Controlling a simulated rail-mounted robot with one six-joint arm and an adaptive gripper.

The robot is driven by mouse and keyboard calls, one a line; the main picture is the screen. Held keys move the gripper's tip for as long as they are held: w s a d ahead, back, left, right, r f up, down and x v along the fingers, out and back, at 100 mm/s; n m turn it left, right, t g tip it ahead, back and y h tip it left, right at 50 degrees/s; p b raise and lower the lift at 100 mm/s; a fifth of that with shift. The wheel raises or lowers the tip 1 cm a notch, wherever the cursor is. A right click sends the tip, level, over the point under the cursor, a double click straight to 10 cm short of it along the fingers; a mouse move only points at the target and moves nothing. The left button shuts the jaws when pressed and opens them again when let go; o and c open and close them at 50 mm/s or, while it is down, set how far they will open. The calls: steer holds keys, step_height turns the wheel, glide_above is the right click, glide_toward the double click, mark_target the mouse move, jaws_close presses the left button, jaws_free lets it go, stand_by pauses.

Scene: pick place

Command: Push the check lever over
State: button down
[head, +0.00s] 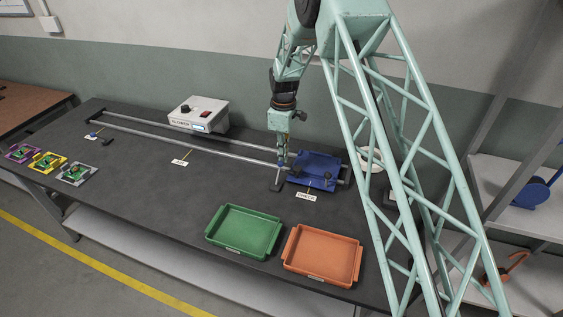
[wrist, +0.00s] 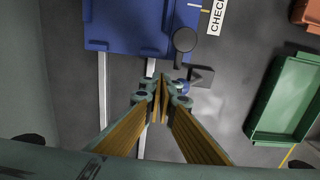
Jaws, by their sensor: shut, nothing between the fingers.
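My gripper (wrist: 158,82) is shut and empty and points down above the rails. In the head view my gripper (head: 282,163) is at the left edge of the blue carriage (head: 304,158). The carriage also shows at the top of the wrist view (wrist: 120,20). A CHECK label (head: 306,196) lies in front of the carriage. In the wrist view a dark round knob (wrist: 185,40), apparently the check lever, stands by the carriage's corner, apart from the fingertips. A dark block (wrist: 200,76) is beside it. The lever's lower part and any contact with the gripper are unclear.
Two metal rails (head: 200,144) run left from the carriage. A grey control box (head: 198,115) stands behind them. A green tray (head: 243,232) and an orange tray (head: 322,256) are in front. Several coloured fixtures (head: 48,161) are at the far left. The middle of the bench is clear.

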mark_target(280, 162)
steer(key=shift+f+b, duration=0.3)
steer(key=shift+f, duration=0.35)
stand_by(0.7)
steer(key=shift+s, duration=0.15)
steer(key=shift+s+a+b, duration=0.15)
steer(key=shift+s+a, duration=0.1)
steer(key=shift+s, duration=0.45)
steer(key=shift+s+a+b, duration=0.15)
steer(key=shift+s+a, duration=0.05)
steer(key=shift+s, duration=0.5)
steer(key=shift+s+a, duration=0.1)
steer(key=shift+s, duration=0.2)
steer(key=shift+s+a, duration=0.15)
steer(key=shift+s, duration=0.35)
steer(key=shift+s+a, duration=0.15)
steer(key=shift+s, duration=0.35)
steer(key=shift+r, duration=0.15)
steer(key=shift+w+d+r+p, duration=0.15)
steer(key=shift+r+p, duration=0.35)
steer(key=shift+r, duration=0.8)
steer(key=shift+w+a+r+p, duration=0.15)
steer(key=shift+r+p, duration=0.3)
steer(key=shift+r, duration=0.85)
steer(key=shift+w+d+r+p, duration=0.15)
steer(key=shift+r+p, duration=0.35)
steer(key=shift+r, duration=0.8)
steer(key=shift+r, duration=0.1)
